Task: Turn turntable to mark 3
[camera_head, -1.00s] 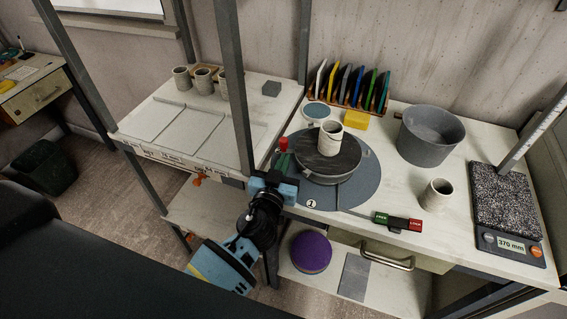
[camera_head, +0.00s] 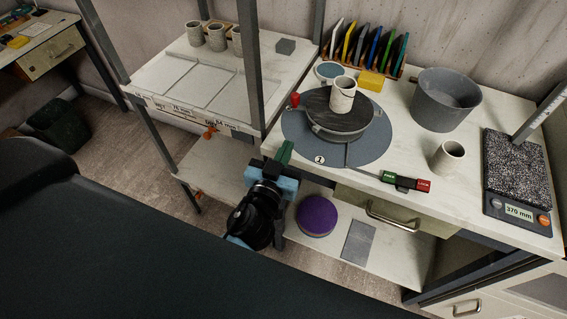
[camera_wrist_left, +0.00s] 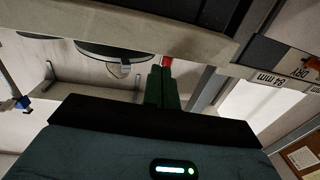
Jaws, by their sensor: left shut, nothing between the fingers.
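The turntable (camera_head: 368,118) has a dark round top on a grey round base plate (camera_head: 375,148). A pale cup (camera_head: 343,95) stands on the top. A red knob (camera_head: 295,99) is at the turntable's left side. The plate's front edge carries a mark "1" (camera_head: 319,160); I cannot see a mark 3. My left gripper (camera_head: 285,150) has green fingers, shut and empty, in front of the table edge and apart from the red knob. In the left wrist view the shut fingers (camera_wrist_left: 162,86) point toward the red knob (camera_wrist_left: 168,62). My right gripper is not in view.
A green and red lock slider (camera_head: 405,182) lies in front of the turntable. A grey tub (camera_head: 445,100), a cup (camera_head: 447,156) and a measuring stand (camera_head: 515,175) are to the right. A shelf post (camera_head: 249,65) rises left of the turntable. A purple disc (camera_head: 317,216) lies on the lower shelf.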

